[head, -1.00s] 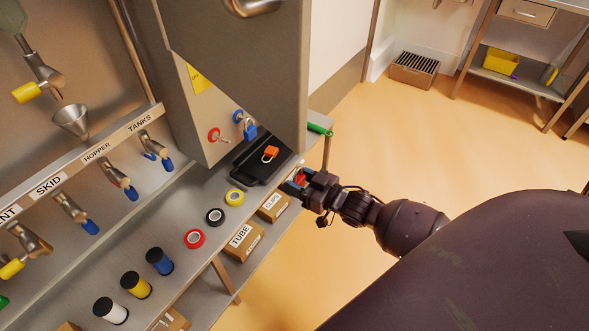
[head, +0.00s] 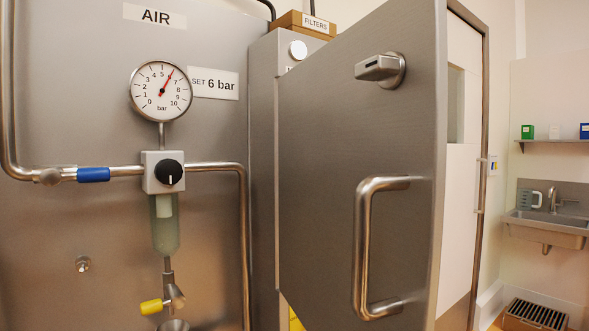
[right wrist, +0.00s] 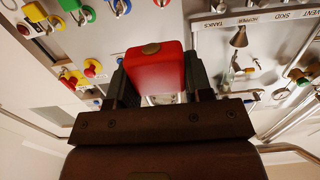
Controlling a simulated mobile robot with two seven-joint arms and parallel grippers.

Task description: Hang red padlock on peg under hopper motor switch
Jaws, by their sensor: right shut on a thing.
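My right gripper (right wrist: 160,82) shows in the right wrist view, shut on the red padlock (right wrist: 155,68). The padlock's body sits between the two dark fingers, and its shackle is mostly hidden. Beyond it, at the upper left, is a pale panel with red-and-yellow knobs (right wrist: 92,68) and coloured round parts, blue, green and yellow. I cannot tell which of these is the hopper motor switch, or see the peg under it. Neither gripper shows in the head view.
In the head view, an open steel cabinet door (head: 340,170) with a handle (head: 365,245) hides part of the cabinet. A pressure gauge (head: 161,91) and pipes are on the left wall. A sink (head: 548,225) stands far right. The right wrist view shows a labelled rail (right wrist: 255,18).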

